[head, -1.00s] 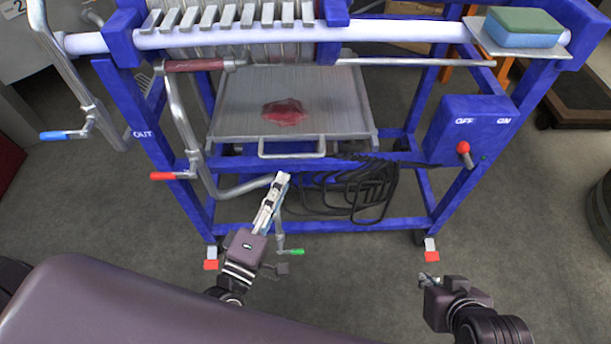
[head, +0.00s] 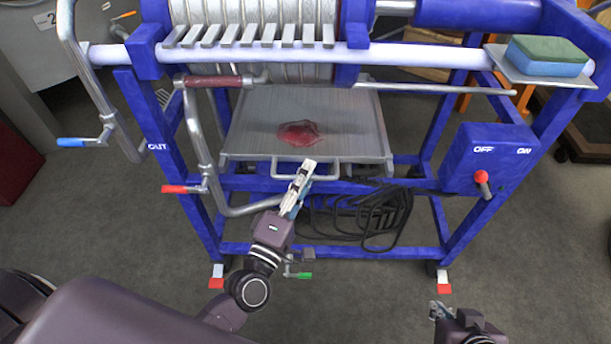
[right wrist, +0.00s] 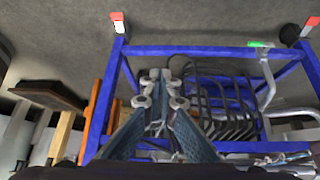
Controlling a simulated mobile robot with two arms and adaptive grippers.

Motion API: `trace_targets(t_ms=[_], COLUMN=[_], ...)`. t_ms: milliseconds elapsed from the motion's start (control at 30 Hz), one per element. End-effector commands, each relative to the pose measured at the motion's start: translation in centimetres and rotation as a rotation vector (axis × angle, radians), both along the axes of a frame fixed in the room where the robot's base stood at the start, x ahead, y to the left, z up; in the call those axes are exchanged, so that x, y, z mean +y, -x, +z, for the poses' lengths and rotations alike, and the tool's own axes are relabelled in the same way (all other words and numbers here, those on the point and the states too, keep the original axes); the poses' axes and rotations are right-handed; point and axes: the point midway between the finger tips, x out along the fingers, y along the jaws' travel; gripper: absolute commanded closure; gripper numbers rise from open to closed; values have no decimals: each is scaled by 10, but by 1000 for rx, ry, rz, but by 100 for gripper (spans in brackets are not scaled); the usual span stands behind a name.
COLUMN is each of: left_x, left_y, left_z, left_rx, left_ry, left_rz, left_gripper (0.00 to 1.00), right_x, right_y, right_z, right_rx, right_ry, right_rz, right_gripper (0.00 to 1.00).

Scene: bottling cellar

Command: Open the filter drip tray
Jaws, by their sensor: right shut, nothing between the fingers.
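The grey metal drip tray (head: 350,128) sits under the filter plates in the blue frame, with a dark red puddle (head: 299,132) on it. Its U-shaped handle (head: 330,170) is on the front edge. My left gripper (head: 308,166) is at the left part of the handle; its fingertips overlap the handle in the head view, and I cannot tell whether they touch or enclose it. Its fingers look close together, but their gap is unclear. My right gripper (head: 436,308) is at the lower right, away from the tray. In the right wrist view its fingers (right wrist: 160,85) are shut and empty.
A black cable coil (head: 375,215) hangs below the tray. Red-handled valve pipe (head: 205,160) stands left of it, and a green-handled valve (head: 300,274) sits low in front. The switch box (head: 490,158) is at right. The floor in front is clear.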

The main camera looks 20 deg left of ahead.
Motion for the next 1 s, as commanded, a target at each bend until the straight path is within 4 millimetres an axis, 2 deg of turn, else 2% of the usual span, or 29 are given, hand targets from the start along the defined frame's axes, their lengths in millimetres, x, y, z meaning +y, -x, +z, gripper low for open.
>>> trace_targets(t_ms=[67,300,333,833,1000], left_x=[0,0,0,0,-2], left_y=[0,0,0,2,9], left_z=[0,0,0,0,0], left_rx=[0,0,0,1,2], left_ry=[0,0,-1,0,0], left_rz=[0,0,0,0,-1], left_gripper=[73,99,100,100,100], right_x=[0,0,0,0,-7], right_y=[0,0,0,1,17], right_z=[0,0,0,0,-8], right_rx=[-1,-1,-1,6,77], right_ry=[0,0,0,1,17], right_rz=[0,0,0,0,-8], right_gripper=[100,100,100,100,100])
